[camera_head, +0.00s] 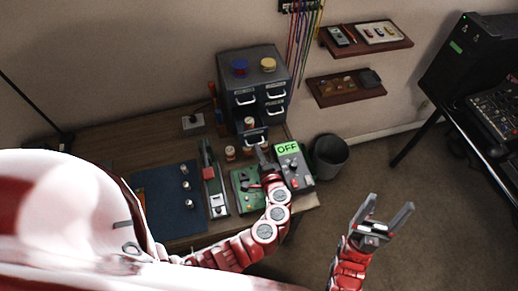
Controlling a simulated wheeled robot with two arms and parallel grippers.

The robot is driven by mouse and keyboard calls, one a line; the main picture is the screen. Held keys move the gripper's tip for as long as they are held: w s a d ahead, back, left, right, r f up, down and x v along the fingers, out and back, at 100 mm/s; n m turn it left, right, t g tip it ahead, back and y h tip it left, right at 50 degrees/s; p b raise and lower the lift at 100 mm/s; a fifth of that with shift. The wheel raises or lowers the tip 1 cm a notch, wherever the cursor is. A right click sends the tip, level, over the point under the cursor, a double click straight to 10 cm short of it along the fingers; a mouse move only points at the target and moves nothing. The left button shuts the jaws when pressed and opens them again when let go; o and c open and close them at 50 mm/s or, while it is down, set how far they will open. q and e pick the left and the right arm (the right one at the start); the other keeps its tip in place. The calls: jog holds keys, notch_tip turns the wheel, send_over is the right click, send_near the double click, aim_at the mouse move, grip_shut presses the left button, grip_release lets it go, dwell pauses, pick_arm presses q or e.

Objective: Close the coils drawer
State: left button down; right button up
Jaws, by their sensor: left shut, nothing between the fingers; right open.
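A dark grey drawer cabinet (233,73) stands at the back of the wooden desk, with white handles and small labels too small to read. Its lower left drawer (255,137) sticks out toward me, with a small pale and reddish-brown item (249,123) at it. I cannot read whether this is the coils drawer. My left gripper (262,152) is shut and empty, just in front of and below that drawer, above the desk; I cannot tell whether it touches the drawer. My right gripper (388,209) is open and empty, out over the floor to the right.
A green circuit board (243,199), a grey box with a green OFF display (293,166), a dark blue mat (158,208) and several small cylinders lie on the desk (120,143). A bin (330,157) stands right of it. Two wall shelves (347,87) hang above the bin.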

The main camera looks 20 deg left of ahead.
aim_at(250, 127)
pick_arm(q)
jog(key=b+x, duration=0.1)
jog(key=x, duration=0.2)
jog(key=r+b+x, duration=0.1)
jog(key=b+x, duration=0.1)
jog(key=x, duration=0.2)
jog(key=r+b+x, duration=0.1)
jog(key=x, duration=0.3)
jog(key=shift+w+a+r, duration=0.1)
jog(key=shift+w, duration=0.35)
jog(key=shift+w+a+r, duration=0.1)
jog(key=shift+r, duration=0.3)
